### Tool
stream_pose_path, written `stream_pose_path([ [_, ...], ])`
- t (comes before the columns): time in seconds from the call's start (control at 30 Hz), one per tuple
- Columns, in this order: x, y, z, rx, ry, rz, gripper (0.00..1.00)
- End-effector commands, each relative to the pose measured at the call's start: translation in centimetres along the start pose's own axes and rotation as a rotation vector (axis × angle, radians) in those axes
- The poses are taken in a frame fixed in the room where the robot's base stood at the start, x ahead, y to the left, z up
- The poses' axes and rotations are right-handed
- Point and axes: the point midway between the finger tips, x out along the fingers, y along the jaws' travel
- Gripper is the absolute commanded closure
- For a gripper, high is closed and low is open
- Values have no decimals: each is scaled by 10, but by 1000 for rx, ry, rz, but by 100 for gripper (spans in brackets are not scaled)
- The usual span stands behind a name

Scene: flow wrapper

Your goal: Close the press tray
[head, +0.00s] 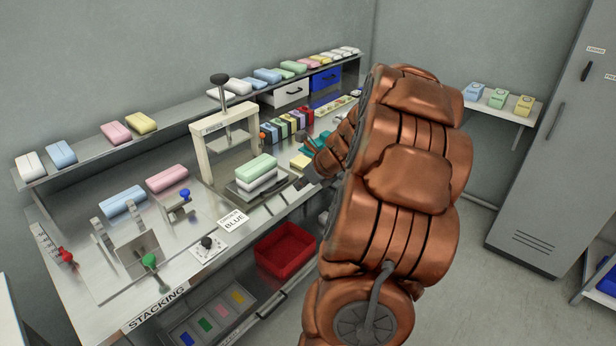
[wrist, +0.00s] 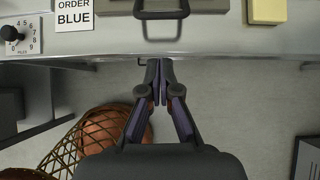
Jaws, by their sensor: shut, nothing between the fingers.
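The press (head: 228,130) is a cream frame with a black-knobbed screw on the counter. Its tray (head: 277,186) sticks out in front of the frame, with a green bar (head: 256,167) on top of white ones. In the wrist view a dark U-shaped handle (wrist: 162,41) juts toward the counter's front edge; it looks like the tray's handle. My gripper (wrist: 157,65) is shut and empty, with its tips just off the counter edge, below the handle in the picture and apart from it. In the head view my arm hides part of the area around my gripper (head: 301,184).
An "ORDER BLUE" card (head: 233,221) and a dial box (head: 208,246) sit left of the tray. A pale yellow block (wrist: 267,10) lies to the handle's right. A red bin (head: 285,249) is below the counter. Open floor shows at right.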

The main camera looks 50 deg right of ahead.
Motion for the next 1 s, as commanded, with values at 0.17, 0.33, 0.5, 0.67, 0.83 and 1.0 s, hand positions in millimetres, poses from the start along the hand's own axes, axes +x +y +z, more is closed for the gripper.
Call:
stream_pose_path([
  [0.17,29,2,0,-1,2,5,100],
  [0.33,46,1,15,-3,0,2,100],
  [0.5,57,0,24,-3,-1,1,100],
  [0.67,61,0,26,-2,0,1,100],
  [0.83,61,0,26,-2,0,1,100],
  [1.0,61,0,26,-1,0,0,100],
])
